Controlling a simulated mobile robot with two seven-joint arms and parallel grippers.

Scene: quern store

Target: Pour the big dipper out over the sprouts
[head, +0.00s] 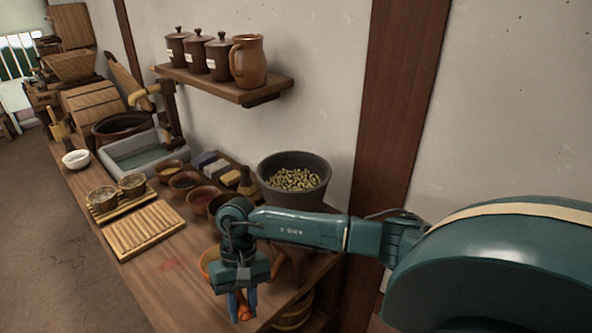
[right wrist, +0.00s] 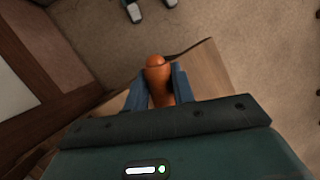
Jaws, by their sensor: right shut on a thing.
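The sprouts (head: 293,180) are yellow-green and lie in a dark grey pot (head: 270,196) on the right part of the counter, against the wall. My right gripper (head: 243,303) is shut on an orange-brown handle, which I take to be the big dipper's (right wrist: 157,72). Part of an orange round body (head: 208,262) shows beside the gripper; my wrist hides the rest, so its contents cannot be seen. The gripper is in front of the pot, at the counter's near right end. My left gripper is not seen in the head view.
Small bowls (head: 185,182) stand left of the pot. A slatted wooden board (head: 143,228), two cups on a tray (head: 122,206) and a grey stone trough (head: 140,166) are farther left. A wall shelf (head: 240,93) holds jars and a brown jug (head: 248,61) above.

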